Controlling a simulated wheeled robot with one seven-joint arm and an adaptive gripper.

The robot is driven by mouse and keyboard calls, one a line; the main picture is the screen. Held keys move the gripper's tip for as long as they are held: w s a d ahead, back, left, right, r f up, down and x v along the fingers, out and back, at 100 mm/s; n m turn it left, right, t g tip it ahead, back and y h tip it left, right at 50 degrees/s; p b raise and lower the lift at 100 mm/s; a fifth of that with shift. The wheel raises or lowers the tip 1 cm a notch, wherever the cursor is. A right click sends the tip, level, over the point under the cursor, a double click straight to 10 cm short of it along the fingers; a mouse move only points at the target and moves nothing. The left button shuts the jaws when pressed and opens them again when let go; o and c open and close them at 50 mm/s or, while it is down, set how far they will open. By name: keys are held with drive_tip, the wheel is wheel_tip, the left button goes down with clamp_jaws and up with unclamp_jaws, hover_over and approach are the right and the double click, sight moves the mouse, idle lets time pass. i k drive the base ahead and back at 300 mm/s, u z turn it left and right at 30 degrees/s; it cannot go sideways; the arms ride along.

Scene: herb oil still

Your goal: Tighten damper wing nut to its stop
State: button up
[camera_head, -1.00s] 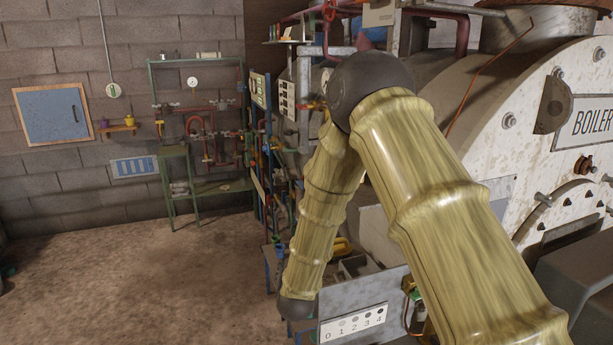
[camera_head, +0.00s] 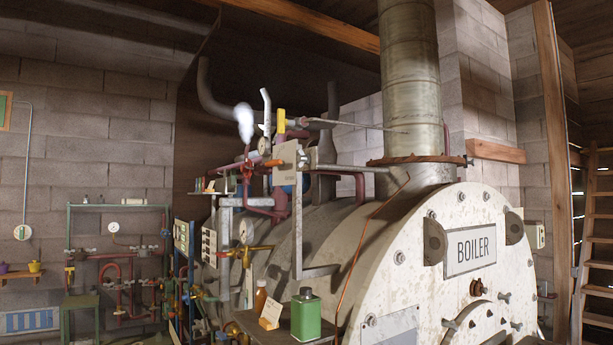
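I cannot single out the damper wing nut for certain. A light metal plate (camera_head: 293,158) with an orange handle (camera_head: 284,153) stands above the boiler, among pipes and valves. A thin rod (camera_head: 352,123) runs from that area toward the chimney (camera_head: 411,80). The chimney has a rusty flange (camera_head: 420,160) at its foot. Small wing-shaped fasteners (camera_head: 504,297) sit on the lower boiler front. The white boiler (camera_head: 400,225) carries a BOILER sign (camera_head: 470,249). My gripper and arm are not in view.
A dark shelf (camera_head: 262,327) in front of the boiler holds a green canister (camera_head: 306,316), a brown bottle (camera_head: 261,296) and a card (camera_head: 270,313). A green pipe rack (camera_head: 118,208) stands at the left wall. A wooden ladder (camera_head: 587,245) is at the far right.

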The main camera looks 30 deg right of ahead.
sight(303, 159)
drive_tip(key=k, duration=0.2)
drive_tip(key=u, duration=1.05)
drive_tip(key=i, duration=1.1)
drive_tip(key=z, duration=2.45)
drive_tip(key=i, duration=0.5)
drive_tip(key=u, duration=0.1)
